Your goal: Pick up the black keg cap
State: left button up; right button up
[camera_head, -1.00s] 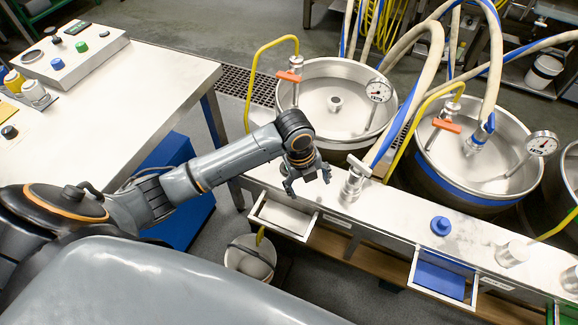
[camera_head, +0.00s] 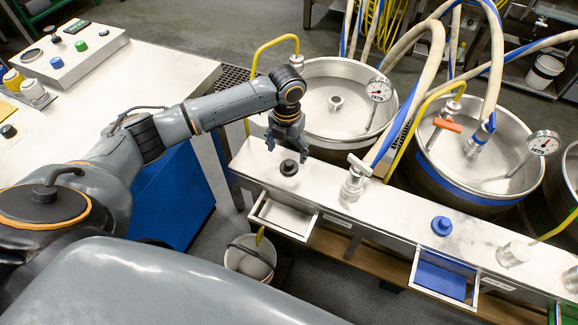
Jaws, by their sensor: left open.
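The black keg cap (camera_head: 289,167) sits upright on the steel bench top (camera_head: 330,192), near its left end. My left gripper (camera_head: 286,147) is open and empty, pointing down just behind the cap in the picture. A small gap shows between its fingertips and the cap, and I cannot tell the exact height. The cap is fully in view. My right gripper is not in view.
A blue cap (camera_head: 442,226) stands farther right on the bench. A valve fitting (camera_head: 356,178) stands right of the black cap. Open drawers (camera_head: 283,216) jut from the bench front. A steel keg (camera_head: 336,120) stands behind my gripper.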

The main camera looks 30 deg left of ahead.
aim_at(289, 162)
pick_arm(q)
jog(key=shift+w+d+f, duration=0.1)
jog(key=shift+w+f, duration=0.05)
jog(key=shift+f, duration=1.45)
jog(key=shift+w+f, duration=0.15)
jog(key=shift+f, duration=1.4)
jog(key=shift+c, duration=0.5)
jog(key=c, duration=0.9)
